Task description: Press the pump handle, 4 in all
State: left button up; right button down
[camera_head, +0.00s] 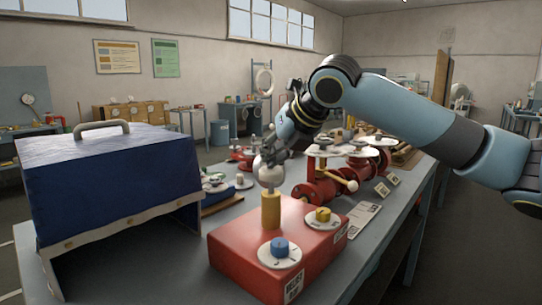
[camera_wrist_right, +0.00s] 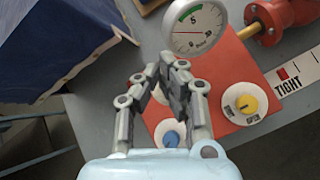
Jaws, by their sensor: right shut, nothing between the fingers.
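A red box (camera_head: 240,241) stands on the bench, with a yellow upright post (camera_head: 271,211) that looks like the pump handle. A blue knob (camera_head: 280,248) and a yellow knob (camera_head: 323,215) sit on white dials on the box top. My right gripper (camera_head: 270,158) is just above the post, pointing down; I cannot tell whether it touches it. In the right wrist view its fingers (camera_wrist_right: 172,66) are together and empty, and they mostly hide the post. The red box (camera_wrist_right: 222,75) lies beneath them. My left gripper is out of view.
A gauge (camera_wrist_right: 195,27) with a green sector and red needle is near the box. Red valve parts (camera_head: 316,190) stand behind it, to the right. A blue case (camera_head: 95,185) with a handle stands at left. A printed card (camera_head: 362,218) lies at right.

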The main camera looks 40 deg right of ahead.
jog(key=shift+f, duration=0.35)
jog(key=shift+r, duration=0.1)
dwell(0.4)
jog(key=shift+r+p, duration=2.35)
jog(key=shift+r, duration=0.15)
jog(key=shift+r, duration=0.1)
notch_tip(320, 180, up, 5)
jog(key=p, duration=0.4)
jog(key=shift+p, duration=0.4)
